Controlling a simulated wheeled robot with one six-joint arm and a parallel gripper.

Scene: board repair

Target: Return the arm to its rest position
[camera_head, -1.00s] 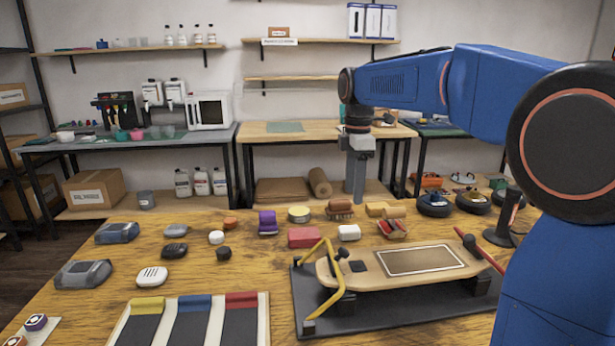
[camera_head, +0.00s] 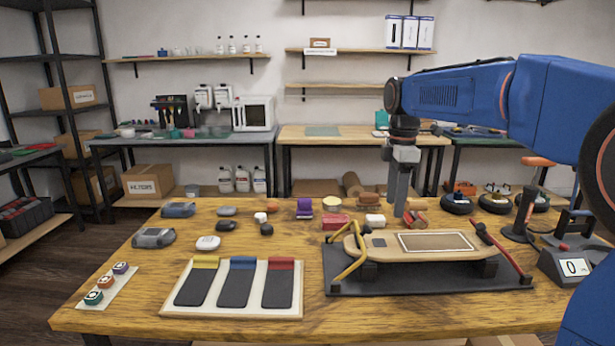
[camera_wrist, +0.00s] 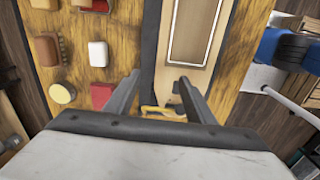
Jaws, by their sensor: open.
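My gripper (camera_head: 401,190) hangs fingers-down at the end of my blue arm, above the back part of the wooden table, behind the skateboard deck. In the wrist view, the two grey fingers of my gripper (camera_wrist: 160,88) stand apart with nothing between them. The wooden deck (camera_head: 385,247) with a framed rectangle on top rests on a dark stand (camera_head: 420,279) with yellow and red clamp arms. The deck (camera_wrist: 197,40) also shows beyond the fingers in the wrist view.
A white board (camera_head: 215,305) with three dark strips lies at the front. Several small blocks, including a red one (camera_head: 334,222), sit left of my gripper.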

